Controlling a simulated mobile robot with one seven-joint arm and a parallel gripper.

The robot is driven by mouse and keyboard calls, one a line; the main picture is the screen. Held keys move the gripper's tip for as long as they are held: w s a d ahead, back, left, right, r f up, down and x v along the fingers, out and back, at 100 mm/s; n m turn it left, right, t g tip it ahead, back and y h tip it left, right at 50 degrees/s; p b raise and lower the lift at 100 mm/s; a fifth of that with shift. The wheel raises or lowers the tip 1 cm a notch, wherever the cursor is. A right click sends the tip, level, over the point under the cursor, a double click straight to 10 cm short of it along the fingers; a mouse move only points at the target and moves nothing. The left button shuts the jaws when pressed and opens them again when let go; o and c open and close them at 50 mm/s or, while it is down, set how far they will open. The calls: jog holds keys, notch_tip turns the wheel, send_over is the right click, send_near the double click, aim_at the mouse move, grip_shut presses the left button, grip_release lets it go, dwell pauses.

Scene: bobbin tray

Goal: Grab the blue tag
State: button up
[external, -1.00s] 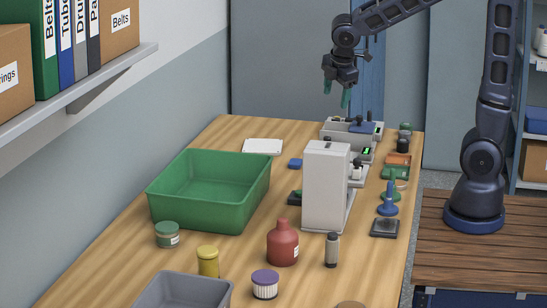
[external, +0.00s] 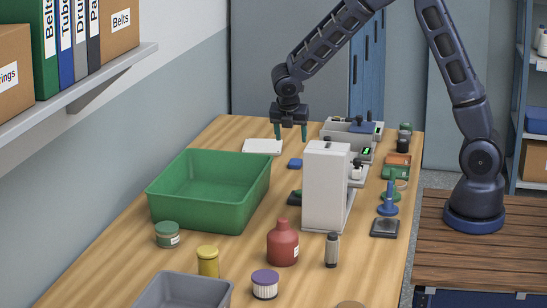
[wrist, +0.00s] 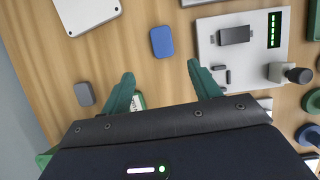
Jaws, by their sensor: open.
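The blue tag (external: 295,163) is a small flat rounded rectangle lying on the wooden table, between the green tray and the white machine. It also shows in the wrist view (wrist: 162,42), flat and unobstructed, beyond my fingertips and roughly between their lines. My gripper (external: 291,133) is open and empty, above the table over the back area near the white pad. Its two green fingers are spread apart in the wrist view (wrist: 160,76), with the tag ahead of them and not touching.
A white pad (external: 262,147) lies behind the tag. The green tray (external: 165,207) is at left, the tall white machine (external: 325,190) at right front. A grey tag (wrist: 84,94) lies left of my fingers. A grey device (wrist: 204,40) sits close right of the blue tag.

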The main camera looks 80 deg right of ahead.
send_near(295, 161)
notch_tip(295, 161, down, 3)
jog(key=shift+w+d+r, duration=0.1)
jog(key=shift+w+r, duration=0.05)
jog(key=shift+w, duration=0.05)
jog(key=shift+s+d+x, duration=0.1)
jog(key=shift+x, duration=1.25)
jog(key=shift+s+d+x, duration=0.1)
jog(key=shift+x, duration=1.25)
jog(key=shift+r, duration=0.1)
jog(key=c, duration=1.1)
jog(key=shift+o, duration=0.2)
jog(key=shift+r, duration=0.1)
